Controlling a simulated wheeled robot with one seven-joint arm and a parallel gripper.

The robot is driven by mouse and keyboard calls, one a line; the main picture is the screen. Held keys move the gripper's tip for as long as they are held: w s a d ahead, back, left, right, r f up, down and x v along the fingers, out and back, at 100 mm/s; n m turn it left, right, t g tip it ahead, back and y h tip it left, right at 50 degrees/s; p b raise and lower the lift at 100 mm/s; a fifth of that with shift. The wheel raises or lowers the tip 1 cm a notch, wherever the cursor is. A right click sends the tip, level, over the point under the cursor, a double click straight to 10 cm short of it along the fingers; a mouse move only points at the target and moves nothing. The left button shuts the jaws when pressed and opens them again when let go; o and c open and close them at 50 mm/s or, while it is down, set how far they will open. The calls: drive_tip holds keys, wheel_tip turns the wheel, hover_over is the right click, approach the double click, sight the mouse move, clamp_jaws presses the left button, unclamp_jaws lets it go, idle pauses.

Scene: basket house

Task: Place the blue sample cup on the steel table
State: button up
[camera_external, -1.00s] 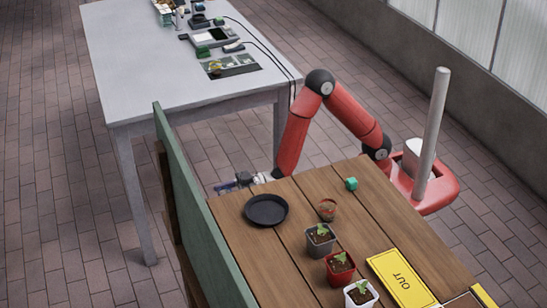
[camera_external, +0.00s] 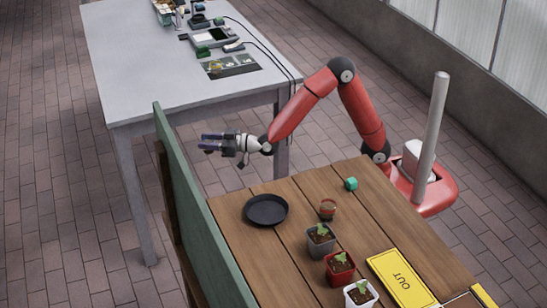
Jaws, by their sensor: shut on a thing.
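My gripper (camera_external: 210,143) is left of centre, pointing left, in the gap between the steel table and the wooden bench. It is shut on a small bluish thing, which I take to be the blue sample cup; the fingers hide most of it and its shape is hard to make out. The steel table (camera_external: 140,75) is the long grey table at the upper left. In the picture my gripper is just below that table's near edge, apart from its top.
On the steel table are a mat with small items (camera_external: 232,66), a grey device (camera_external: 210,38) and cables. The table's near left part is bare. The wooden bench (camera_external: 290,195) holds a black dish (camera_external: 267,210), potted seedlings and a teal cube (camera_external: 351,183). A green panel (camera_external: 190,190) stands along its left side.

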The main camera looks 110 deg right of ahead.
drive_tip(key=s+d+r+m+g+h, duration=0.1)
drive_tip(key=s+d+r+h, duration=0.1)
drive_tip(key=d+r, duration=0.2)
drive_tip(key=s+d+r+m+g+h, duration=0.2)
drive_tip(key=d+r, duration=0.2)
drive_tip(key=r, duration=0.2)
drive_tip(key=s+d+r+m+g+h, duration=0.1)
drive_tip(key=s+d+r+m+g, duration=0.1)
drive_tip(key=s+d+r, duration=0.1)
drive_tip(key=shift+s+d+r+h, duration=0.1)
drive_tip(key=shift+d+r+h, duration=0.3)
drive_tip(key=shift+d+r, duration=0.6)
drive_tip(key=s+d+r+m+g+h+p, duration=0.1)
drive_tip(key=s+d+r+g, duration=0.1)
drive_tip(key=s+d+r, duration=0.45)
drive_tip(key=s+d+r+m+g+h+p, duration=0.15)
drive_tip(key=s+d+r, duration=0.25)
drive_tip(key=s+r, duration=0.45)
drive_tip(key=shift+g+y, duration=0.25)
drive_tip(key=f, duration=0.4)
drive_tip(key=w+f, duration=0.1)
drive_tip(key=f, duration=0.7)
drive_tip(key=shift+w+f+b, duration=0.15)
drive_tip(key=shift+f+b, duration=0.15)
drive_tip(key=shift+b, duration=0.1)
drive_tip(key=shift+f+b, duration=0.7)
drive_tip(key=shift+f, duration=1.85)
drive_tip(key=shift+f, duration=0.15)
drive_tip(key=o, duration=1.1)
drive_tip(key=shift+c, duration=0.2)
